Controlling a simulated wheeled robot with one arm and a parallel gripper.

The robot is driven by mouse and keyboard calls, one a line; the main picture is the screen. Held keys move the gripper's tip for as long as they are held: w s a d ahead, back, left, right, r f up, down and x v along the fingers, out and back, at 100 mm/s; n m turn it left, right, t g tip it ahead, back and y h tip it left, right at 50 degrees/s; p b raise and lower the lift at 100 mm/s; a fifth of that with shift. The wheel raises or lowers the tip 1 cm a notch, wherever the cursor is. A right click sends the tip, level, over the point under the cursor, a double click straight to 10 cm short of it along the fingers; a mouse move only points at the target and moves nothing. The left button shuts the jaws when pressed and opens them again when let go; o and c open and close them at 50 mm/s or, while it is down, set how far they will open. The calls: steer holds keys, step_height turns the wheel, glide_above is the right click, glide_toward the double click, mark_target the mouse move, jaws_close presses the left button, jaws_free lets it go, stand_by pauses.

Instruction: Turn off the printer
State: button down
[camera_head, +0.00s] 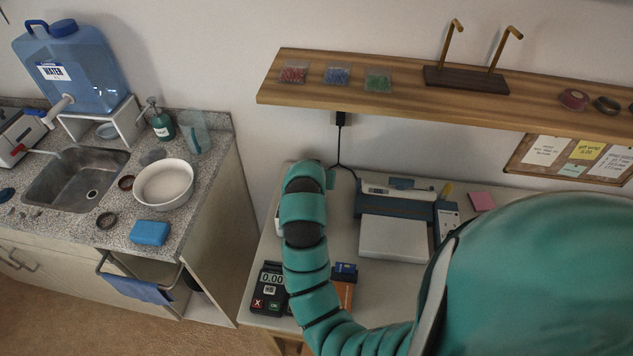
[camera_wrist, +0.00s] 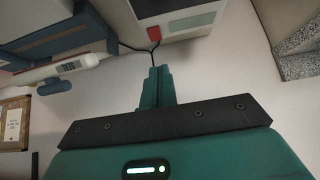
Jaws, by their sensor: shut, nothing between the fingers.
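The printer is most likely the pale box (camera_wrist: 190,22) at the top of the wrist view, with a red switch (camera_wrist: 154,34) at its near corner and a black cable beside it. I cannot tell the switch's position. In the head view my arm hides nearly all of this box. My gripper (camera_wrist: 158,72) is shut and empty. In the wrist view its fingertips point at the red switch and appear just short of it; I cannot tell the exact gap.
A blue and white device (camera_head: 395,238) stands right of my arm, with a white stick-like instrument (camera_head: 398,192) behind it. A card terminal (camera_head: 271,290) lies at the table's front left. A wooden shelf (camera_head: 400,102) hangs above. A black cable (camera_head: 340,150) runs down the wall.

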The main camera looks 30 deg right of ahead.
steer(key=s+a+r+b, duration=0.3)
steer(key=s+r, duration=0.1)
steer(key=shift+s+a, duration=0.15)
steer(key=shift+s, duration=0.05)
stand_by(0.3)
steer(key=shift+f, duration=0.1)
stand_by(0.4)
